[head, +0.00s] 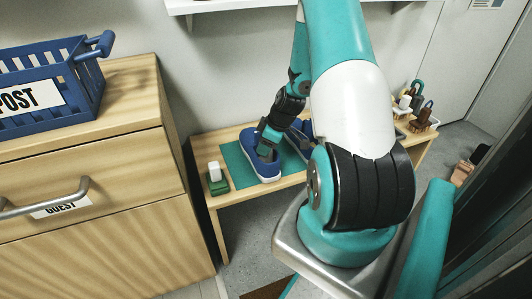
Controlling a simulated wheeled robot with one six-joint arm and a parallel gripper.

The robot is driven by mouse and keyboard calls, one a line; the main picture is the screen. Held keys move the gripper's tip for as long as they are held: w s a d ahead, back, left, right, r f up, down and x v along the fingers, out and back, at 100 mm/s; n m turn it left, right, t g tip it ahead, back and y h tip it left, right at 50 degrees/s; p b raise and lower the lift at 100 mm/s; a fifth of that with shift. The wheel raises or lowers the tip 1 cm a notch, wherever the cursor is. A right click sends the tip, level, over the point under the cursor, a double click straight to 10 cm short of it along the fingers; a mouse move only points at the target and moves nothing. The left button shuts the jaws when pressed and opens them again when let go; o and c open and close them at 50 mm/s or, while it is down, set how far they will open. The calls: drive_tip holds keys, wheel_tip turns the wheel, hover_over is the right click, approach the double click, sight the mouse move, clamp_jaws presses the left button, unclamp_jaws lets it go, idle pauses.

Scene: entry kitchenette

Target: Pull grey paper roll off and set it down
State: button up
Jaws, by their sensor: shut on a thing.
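A blue shoe (262,163) with a white sole rests on a teal mat (237,162) on a low wooden bench. A second blue shoe (306,129) is beside it, partly hidden by my arm. My gripper (266,150) points down at the opening of the nearer shoe, its jaws shut. A small grey piece, which looks like the grey paper roll (265,153), shows between the jaws at the shoe's opening. Most of it is hidden by the jaws and the shoe, and I cannot tell how far in it sits.
A green block with a white top (216,177) stands at the bench's left end. A tray of brushes and bottles (418,120) is at its right end. A wooden cabinet (105,175) with a blue "POST" basket (50,90) stands left. A white shelf (235,4) is above.

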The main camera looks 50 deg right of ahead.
drive_tip(key=shift+r+p, duration=2.5)
drive_tip(key=shift+r, duration=0.75)
drive_tip(key=shift+r+p, duration=1.6)
drive_tip(key=shift+r, duration=0.4)
drive_tip(key=shift+a, duration=0.1)
